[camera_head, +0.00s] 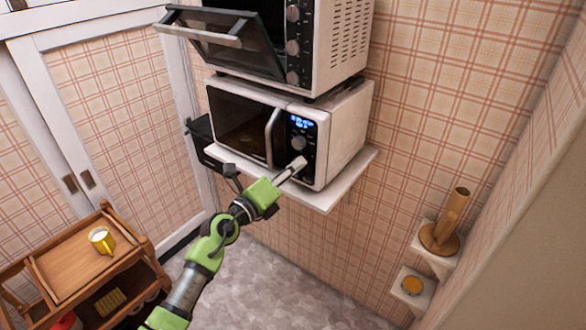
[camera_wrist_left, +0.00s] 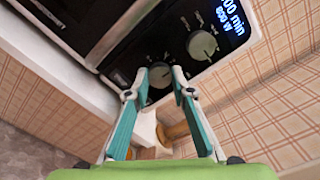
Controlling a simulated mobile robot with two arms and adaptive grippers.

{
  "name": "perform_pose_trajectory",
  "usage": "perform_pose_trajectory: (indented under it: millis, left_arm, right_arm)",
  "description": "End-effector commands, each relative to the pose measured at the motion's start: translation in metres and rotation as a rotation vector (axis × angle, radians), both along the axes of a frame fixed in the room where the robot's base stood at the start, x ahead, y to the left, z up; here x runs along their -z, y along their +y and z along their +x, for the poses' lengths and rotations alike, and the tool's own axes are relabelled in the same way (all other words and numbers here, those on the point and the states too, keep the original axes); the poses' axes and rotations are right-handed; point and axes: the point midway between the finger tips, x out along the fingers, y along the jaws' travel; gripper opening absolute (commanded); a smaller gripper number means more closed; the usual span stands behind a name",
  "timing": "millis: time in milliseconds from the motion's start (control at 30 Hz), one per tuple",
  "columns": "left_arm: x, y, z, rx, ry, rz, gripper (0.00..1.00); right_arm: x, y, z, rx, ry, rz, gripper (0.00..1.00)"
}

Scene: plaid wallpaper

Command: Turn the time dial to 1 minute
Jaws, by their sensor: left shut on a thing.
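The white microwave (camera_head: 345,130) with a black front sits on a wall shelf (camera_head: 335,190). Its blue-lit display (camera_head: 302,122) is partly readable in the left wrist view (camera_wrist_left: 228,18), showing "00 min" and a watt figure. The upper dial (camera_head: 299,143) is free; it also shows in the left wrist view (camera_wrist_left: 202,45). My left gripper (camera_head: 299,163) is at the lower part of the panel. In the left wrist view its fingers (camera_wrist_left: 160,80) are shut around the lower dial (camera_wrist_left: 159,75). Labels do not show which dial sets time. My right gripper is not in view.
A toaster oven (camera_head: 330,40) with its door (camera_head: 225,45) hanging open stands above the microwave. Small wall shelves with a wooden holder (camera_head: 441,235) are at right.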

Motion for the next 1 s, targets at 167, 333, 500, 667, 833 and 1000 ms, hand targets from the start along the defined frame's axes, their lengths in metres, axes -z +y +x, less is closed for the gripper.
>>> perform_pose_trajectory:
  millis: [167, 333, 500, 667, 833, 1000]
  left_arm:
    - [0.0, 0.0, 0.0, 0.0, -0.053, 0.075, 0.01]
    - [0.0, 0.001, 0.0, 0.0, -0.132, 0.186, 0.01]
    - [0.0, 0.001, 0.0, 0.0, -0.226, 0.315, 0.01]
    - [0.001, 0.001, 0.0, 0.0, -0.316, 0.439, 0.01]
    - [0.0, 0.001, 0.001, 0.0, -0.406, 0.561, 0.01]
    - [0.001, 0.001, 0.0, 0.001, -0.481, 0.665, 0.01]
  right_arm:
    - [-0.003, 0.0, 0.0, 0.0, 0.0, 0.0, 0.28]
    - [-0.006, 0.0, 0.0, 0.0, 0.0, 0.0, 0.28]
    - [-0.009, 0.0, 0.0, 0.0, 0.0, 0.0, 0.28]
    - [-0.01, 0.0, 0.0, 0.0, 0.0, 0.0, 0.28]
    - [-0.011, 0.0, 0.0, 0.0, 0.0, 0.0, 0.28]
    - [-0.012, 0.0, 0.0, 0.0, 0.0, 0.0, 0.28]
